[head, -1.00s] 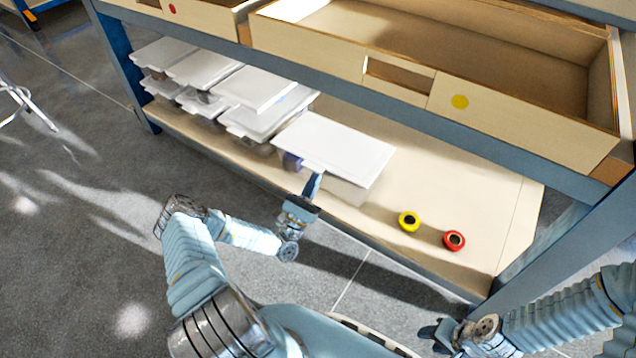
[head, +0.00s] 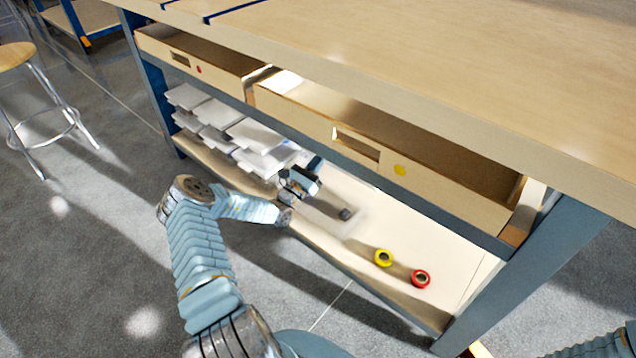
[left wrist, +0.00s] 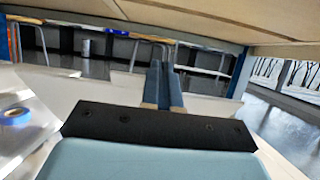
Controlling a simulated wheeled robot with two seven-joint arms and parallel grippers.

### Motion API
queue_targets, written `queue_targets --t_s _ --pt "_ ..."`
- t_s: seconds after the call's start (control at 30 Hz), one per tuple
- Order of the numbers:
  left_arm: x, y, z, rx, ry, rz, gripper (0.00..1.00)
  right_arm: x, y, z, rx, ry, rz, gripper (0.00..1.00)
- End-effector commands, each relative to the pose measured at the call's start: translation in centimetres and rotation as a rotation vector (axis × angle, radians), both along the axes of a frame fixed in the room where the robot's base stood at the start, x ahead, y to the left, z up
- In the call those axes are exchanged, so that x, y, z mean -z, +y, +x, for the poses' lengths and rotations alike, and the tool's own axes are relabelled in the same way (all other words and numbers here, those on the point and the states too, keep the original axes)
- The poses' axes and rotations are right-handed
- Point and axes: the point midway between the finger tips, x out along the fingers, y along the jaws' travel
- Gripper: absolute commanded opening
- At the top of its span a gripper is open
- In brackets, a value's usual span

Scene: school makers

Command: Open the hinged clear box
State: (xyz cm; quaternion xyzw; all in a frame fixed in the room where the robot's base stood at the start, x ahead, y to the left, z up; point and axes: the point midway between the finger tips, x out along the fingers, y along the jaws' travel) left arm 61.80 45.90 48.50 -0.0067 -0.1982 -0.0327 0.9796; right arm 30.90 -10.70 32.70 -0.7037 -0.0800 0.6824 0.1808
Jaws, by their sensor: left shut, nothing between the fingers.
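The hinged clear box (head: 350,229) stands on the lower shelf, right of the stacked boxes. My right gripper is out of view.
Several white-lidded boxes (head: 222,112) are stacked at the shelf's left. Open wooden drawers (head: 440,190) and the bench top (head: 430,70) overhang the shelf.

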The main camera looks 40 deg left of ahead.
Motion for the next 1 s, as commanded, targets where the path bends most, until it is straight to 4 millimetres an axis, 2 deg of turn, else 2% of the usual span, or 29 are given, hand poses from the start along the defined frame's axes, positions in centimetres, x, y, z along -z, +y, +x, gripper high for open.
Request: queue_targets --t_s 0.1,0.33,1.0 --pt "-1.7 0.1 2.7 0.001 -0.003 0.001 0.0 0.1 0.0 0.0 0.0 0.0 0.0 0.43" --pt "-3.9 -0.2 6.6 0.001 -0.002 0.001 0.0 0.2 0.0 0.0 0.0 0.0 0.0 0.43" --pt "-3.9 -0.1 6.9 0.0 0.0 0.001 0.0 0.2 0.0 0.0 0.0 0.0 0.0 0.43"
